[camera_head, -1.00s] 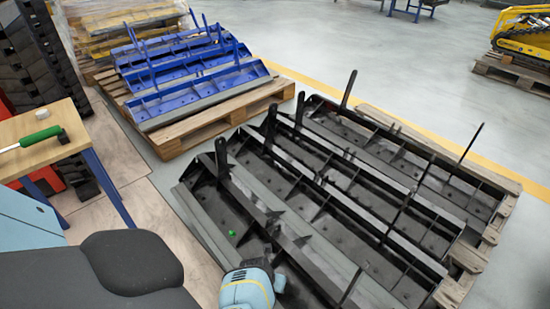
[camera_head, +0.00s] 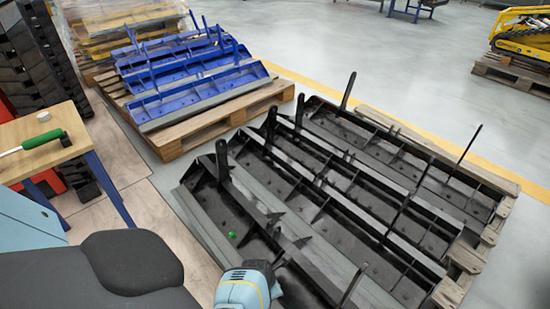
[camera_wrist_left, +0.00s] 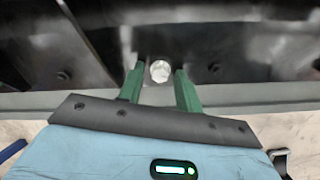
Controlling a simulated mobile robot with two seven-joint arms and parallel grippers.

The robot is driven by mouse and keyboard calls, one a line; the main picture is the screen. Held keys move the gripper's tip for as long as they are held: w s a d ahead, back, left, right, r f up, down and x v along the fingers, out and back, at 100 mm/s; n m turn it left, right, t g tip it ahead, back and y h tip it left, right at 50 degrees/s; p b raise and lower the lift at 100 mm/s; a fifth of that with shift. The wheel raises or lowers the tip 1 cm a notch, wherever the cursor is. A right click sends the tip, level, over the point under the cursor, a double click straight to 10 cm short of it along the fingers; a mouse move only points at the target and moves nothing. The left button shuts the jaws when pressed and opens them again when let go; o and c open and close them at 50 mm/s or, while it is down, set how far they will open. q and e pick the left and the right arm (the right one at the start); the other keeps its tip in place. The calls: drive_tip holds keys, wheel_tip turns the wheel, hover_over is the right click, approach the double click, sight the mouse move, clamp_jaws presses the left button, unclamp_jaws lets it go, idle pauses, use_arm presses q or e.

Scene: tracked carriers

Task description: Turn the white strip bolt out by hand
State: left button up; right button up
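The white bolt (camera_wrist_left: 160,71) shows in the left wrist view as a pale round head against the dark metal of a black carrier. My left gripper (camera_wrist_left: 160,78) has its two green fingers apart, one on each side of the bolt head. A narrow gap shows between the head and each finger; I cannot tell whether the tips reach past it. In the head view my left wrist (camera_head: 245,288) is at the bottom over the near black carrier (camera_head: 215,200); its fingers and the white bolt are not discernible there. My right gripper is in neither view.
A small green spot (camera_head: 232,234) lies on the near black carrier. Upright black posts (camera_head: 222,158) rise from the carriers. Blue carriers (camera_head: 200,95) lie on a pallet behind. A wooden table (camera_head: 75,122) with a green-handled tool (camera_head: 42,139) stands left. Grey floor is open at the right.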

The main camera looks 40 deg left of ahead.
use_arm(q)
drive_tip(key=shift+m, duration=1.2)
drive_tip(key=m, duration=0.3)
drive_tip(key=shift+m, duration=0.3)
drive_tip(key=m, duration=0.4)
drive_tip(key=shift+p, duration=0.3)
drive_tip(key=m, duration=0.4)
drive_tip(key=shift+m, duration=0.3)
drive_tip(key=m, duration=0.5)
drive_tip(key=shift+m, duration=0.4)
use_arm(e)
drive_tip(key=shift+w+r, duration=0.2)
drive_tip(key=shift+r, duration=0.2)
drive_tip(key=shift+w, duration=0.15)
use_arm(q)
drive_tip(key=shift+c, duration=0.2)
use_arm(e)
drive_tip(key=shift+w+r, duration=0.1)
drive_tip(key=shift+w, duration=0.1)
